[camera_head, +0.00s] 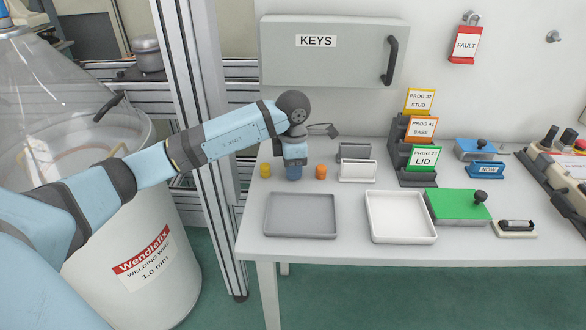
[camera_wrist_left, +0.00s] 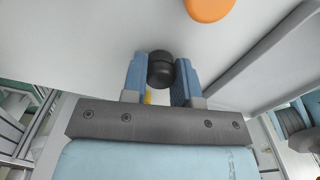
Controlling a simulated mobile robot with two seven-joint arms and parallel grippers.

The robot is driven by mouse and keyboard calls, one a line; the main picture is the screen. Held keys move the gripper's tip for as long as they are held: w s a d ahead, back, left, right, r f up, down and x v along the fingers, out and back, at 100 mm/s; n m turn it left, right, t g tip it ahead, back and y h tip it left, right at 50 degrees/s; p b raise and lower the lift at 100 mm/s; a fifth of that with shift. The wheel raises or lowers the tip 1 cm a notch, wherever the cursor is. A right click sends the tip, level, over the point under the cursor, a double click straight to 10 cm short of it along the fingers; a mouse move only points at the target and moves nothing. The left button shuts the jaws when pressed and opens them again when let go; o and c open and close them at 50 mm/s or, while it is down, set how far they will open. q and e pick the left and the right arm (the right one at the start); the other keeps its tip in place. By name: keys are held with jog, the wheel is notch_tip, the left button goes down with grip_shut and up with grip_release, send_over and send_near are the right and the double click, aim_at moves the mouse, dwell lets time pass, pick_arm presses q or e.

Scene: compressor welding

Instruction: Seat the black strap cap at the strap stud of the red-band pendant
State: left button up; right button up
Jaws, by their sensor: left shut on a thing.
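My left gripper (camera_head: 292,178) points down over the back left of the table. In the left wrist view its two blue fingers (camera_wrist_left: 160,82) are shut on a round black cap (camera_wrist_left: 160,66), held between the fingertips. The cap does not show clearly in the head view, where the gripper hides it. My right gripper is not in view.
A yellow cap (camera_head: 265,171) and an orange cap (camera_head: 321,172) stand either side of the gripper. A grey tray (camera_head: 300,232) and a white tray (camera_head: 401,236) lie in front. The card rack (camera_head: 396,160) and green block (camera_head: 458,206) are farther right.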

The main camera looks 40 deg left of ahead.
pick_arm(q)
notch_tip(320, 180, up, 20)
jog(key=p, duration=0.2)
jog(key=shift+p, duration=0.4)
